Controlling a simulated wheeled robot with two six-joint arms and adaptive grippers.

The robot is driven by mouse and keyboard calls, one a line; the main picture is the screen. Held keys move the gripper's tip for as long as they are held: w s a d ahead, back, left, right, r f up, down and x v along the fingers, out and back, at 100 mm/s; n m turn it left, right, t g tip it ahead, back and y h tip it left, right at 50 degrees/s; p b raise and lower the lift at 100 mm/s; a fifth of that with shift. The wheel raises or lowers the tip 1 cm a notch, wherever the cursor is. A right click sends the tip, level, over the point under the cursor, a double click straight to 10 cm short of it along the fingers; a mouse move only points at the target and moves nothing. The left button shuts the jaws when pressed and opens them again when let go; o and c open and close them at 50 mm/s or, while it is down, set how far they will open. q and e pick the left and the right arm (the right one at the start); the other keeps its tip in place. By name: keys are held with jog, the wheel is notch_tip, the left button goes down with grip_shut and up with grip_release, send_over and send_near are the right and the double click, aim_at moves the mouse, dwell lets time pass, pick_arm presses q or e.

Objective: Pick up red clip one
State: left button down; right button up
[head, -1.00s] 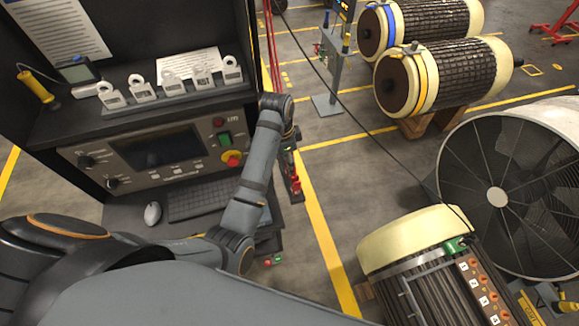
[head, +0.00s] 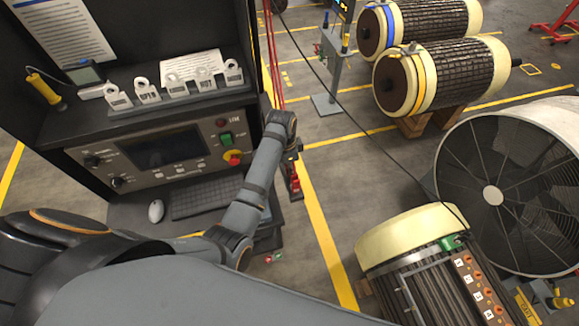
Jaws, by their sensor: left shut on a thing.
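My left gripper (head: 294,154) is at the right side of the dark console cabinet, at the end of my grey arm, with its fingers small and partly hidden by the wrist. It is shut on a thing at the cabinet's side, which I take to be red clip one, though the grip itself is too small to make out. Small red clips (head: 295,183) show just below the gripper against the cabinet's side. Which of them is clip one cannot be read. My right gripper is not in view.
The console panel (head: 160,150) has a screen, knobs and a red stop button (head: 233,157). White tags (head: 177,86) stand on the shelf above. Red cables (head: 272,60) hang beside the cabinet. A rotor (head: 415,232), a large fan (head: 493,196) and more rotors stand right. Floor between is clear.

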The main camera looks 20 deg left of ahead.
pick_arm(q)
jog(key=shift+r, duration=0.2)
notch_tip(320, 180, up, 7)
jog(key=b, duration=0.2)
jog(key=shift+b, duration=0.3)
jog(key=shift+r+p, duration=0.65)
jog(key=shift+r, duration=0.7)
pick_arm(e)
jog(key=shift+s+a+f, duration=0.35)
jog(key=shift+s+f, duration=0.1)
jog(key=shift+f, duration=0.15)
